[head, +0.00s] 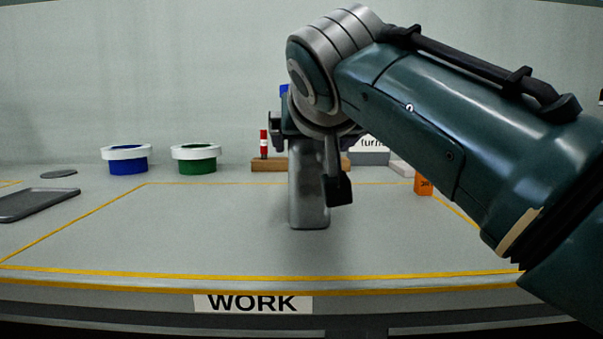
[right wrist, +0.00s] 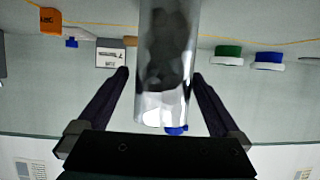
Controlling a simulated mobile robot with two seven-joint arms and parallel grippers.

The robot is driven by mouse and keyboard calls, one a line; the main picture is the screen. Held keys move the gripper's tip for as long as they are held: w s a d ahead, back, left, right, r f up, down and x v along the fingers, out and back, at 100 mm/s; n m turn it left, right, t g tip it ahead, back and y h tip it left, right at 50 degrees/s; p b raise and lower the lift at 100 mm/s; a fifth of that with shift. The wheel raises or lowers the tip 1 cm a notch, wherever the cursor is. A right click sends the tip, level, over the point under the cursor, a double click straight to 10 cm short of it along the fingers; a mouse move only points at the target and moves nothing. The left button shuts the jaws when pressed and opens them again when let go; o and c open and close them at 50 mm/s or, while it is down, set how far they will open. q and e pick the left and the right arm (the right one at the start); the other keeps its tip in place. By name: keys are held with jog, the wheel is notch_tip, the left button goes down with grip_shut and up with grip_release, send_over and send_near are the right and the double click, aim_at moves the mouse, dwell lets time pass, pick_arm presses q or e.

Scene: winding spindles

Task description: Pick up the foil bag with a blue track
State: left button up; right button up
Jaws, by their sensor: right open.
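A silvery foil bag (head: 309,205) stands upright on the work table, partly hidden behind my right wrist. In the right wrist view the foil bag (right wrist: 165,60) shows as a shiny column with dark reflections. My right gripper (right wrist: 161,75) is open, with one finger on each side of the bag. A gap shows at the left finger; I cannot tell whether the right finger touches. A small blue patch (right wrist: 176,130) shows at the bag's upper end; I cannot tell whether it belongs to the bag. My left gripper is out of view.
A blue tub (head: 128,165) and a green tub (head: 197,164), both white-rimmed, stand at the back left. A red-and-white spindle (head: 264,144) is on a wooden rack (head: 267,165). An orange box (head: 423,185) stands right. A dark tray (head: 38,204) lies left. The front table is clear.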

jog(key=x, duration=0.1)
jog(key=b+x, duration=0.1)
jog(key=shift+w+a+f, duration=0.15)
jog(key=shift+w+a, duration=0.05)
jog(key=shift+w, duration=0.1)
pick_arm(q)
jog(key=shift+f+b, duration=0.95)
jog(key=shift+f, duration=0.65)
pick_arm(e)
jog(key=shift+x, duration=0.95)
jog(key=shift+c, duration=0.2)
